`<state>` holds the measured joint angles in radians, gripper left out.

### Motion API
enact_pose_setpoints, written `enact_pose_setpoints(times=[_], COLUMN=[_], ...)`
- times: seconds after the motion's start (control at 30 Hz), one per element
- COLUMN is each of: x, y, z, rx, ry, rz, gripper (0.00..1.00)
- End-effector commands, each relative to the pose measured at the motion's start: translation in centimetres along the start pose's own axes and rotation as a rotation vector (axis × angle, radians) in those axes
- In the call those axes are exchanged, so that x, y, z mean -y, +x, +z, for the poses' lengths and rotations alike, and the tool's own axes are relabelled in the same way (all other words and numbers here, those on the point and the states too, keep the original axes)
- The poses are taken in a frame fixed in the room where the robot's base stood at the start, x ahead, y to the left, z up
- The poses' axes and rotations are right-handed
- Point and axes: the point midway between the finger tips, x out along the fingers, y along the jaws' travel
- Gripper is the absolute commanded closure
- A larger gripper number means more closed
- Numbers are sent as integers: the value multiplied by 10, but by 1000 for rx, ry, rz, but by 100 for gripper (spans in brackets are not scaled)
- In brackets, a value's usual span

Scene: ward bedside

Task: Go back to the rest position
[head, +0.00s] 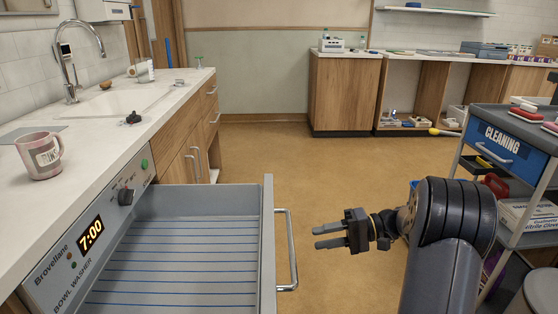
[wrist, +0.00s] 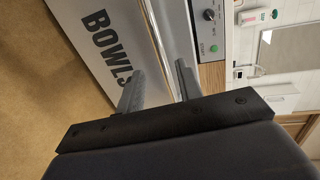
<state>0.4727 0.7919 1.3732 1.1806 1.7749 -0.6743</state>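My gripper (head: 328,236) is in front of the open drawer of the bowl washer, to the right of its silver bar handle (head: 288,250). Its two fingers are apart with nothing between them, and they point left towards the handle. A gap shows between fingers and handle in the head view. The grey drawer (head: 190,245) is pulled out and empty, with blue lines along its floor. In the wrist view the fingers (wrist: 158,88) stand apart before the drawer front (wrist: 85,45) marked BOWLS.
The washer panel (head: 75,250) reads 7:00. A pink mug (head: 40,155) stands on the left counter (head: 95,150) by the sink. A grey cleaning cart (head: 500,145) stands close on the right. Open floor (head: 300,160) lies beyond the drawer, up to the back cabinets (head: 345,95).

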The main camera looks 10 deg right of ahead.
Motion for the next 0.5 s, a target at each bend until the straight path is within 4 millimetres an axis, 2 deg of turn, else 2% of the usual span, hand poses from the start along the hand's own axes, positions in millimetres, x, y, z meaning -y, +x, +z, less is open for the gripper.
enact_pose_setpoints(times=[0.3, 0.5], x=[-2, -1], y=[60, 83], z=[1, 1], rx=[4, 2], ry=[-1, 0], rz=[0, -1], gripper=[66, 66])
